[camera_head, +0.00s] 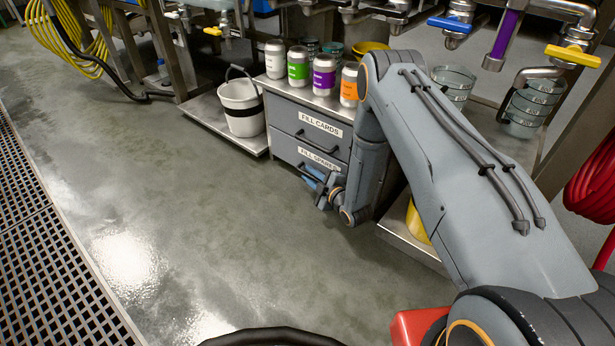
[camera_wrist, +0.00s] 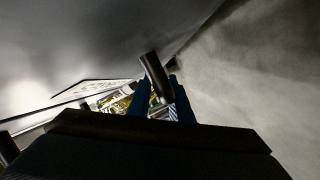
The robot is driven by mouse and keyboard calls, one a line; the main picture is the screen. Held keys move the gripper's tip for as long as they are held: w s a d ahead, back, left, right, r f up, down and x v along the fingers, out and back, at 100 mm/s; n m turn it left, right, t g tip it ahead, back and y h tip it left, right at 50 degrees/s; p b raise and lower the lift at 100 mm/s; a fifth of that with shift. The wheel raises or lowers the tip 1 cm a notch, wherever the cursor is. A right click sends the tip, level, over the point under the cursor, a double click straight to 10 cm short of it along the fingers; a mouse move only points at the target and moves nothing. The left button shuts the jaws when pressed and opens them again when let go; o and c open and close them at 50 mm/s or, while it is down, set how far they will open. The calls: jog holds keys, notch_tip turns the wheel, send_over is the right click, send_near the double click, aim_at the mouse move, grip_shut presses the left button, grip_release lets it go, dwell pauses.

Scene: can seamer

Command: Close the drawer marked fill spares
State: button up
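The drawer marked FILL SPARES (camera_head: 290,152) is the lower grey drawer of the cabinet under the counter, with a white label and a dark bar handle. How far it stands out is hard to judge. My gripper (camera_head: 321,184) is low at the right part of this drawer's front. In the wrist view, my two blue fingers (camera_wrist: 162,105) stand apart on either side of a dark handle bar (camera_wrist: 154,70). A little bright background shows between bar and left finger; firm contact on both sides is not visible. My forearm hides the drawer's right side.
The FILL CARDS drawer (camera_head: 285,115) sits directly above. Several labelled cans (camera_head: 298,67) stand on the cabinet top. A white bucket (camera_head: 241,103) stands on a low metal shelf (camera_head: 205,115) to the left. The floor (camera_head: 190,210) in front is clear.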

jog(key=shift+d, duration=0.15)
jog(key=p+v, duration=0.4)
jog(key=v, duration=0.3)
jog(key=shift+s+r, duration=0.1)
jog(key=shift+s, duration=0.25)
